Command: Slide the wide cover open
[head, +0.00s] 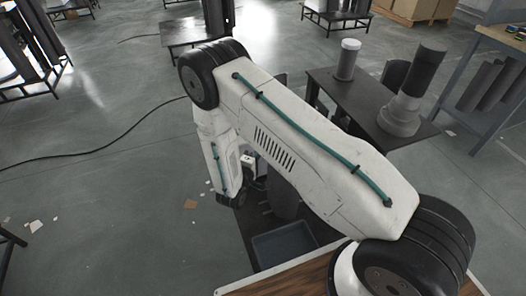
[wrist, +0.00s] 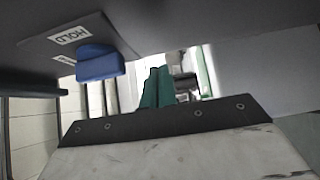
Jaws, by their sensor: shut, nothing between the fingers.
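In the wrist view my gripper (wrist: 157,88) shows as two green fingers close together, shut and empty. Above and left of it is a dark grey panel (wrist: 35,55) with a white label reading HOLD (wrist: 70,36). A blue block-like knob (wrist: 98,65) sticks out from the panel, left of the fingers and apart from them. I cannot tell for sure whether this panel is the wide cover. In the head view my white arm hides much of the dark column (head: 285,200), and my fingers cannot be made out.
A grey-blue tray (head: 284,246) sits at the column's foot. A dark table (head: 365,105) with a white-topped cylinder (head: 347,60) and a tilted grey cylinder (head: 423,72) stands behind right. A wooden surface (head: 300,277) lies in front. The floor at left is open, with a black cable (head: 85,152).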

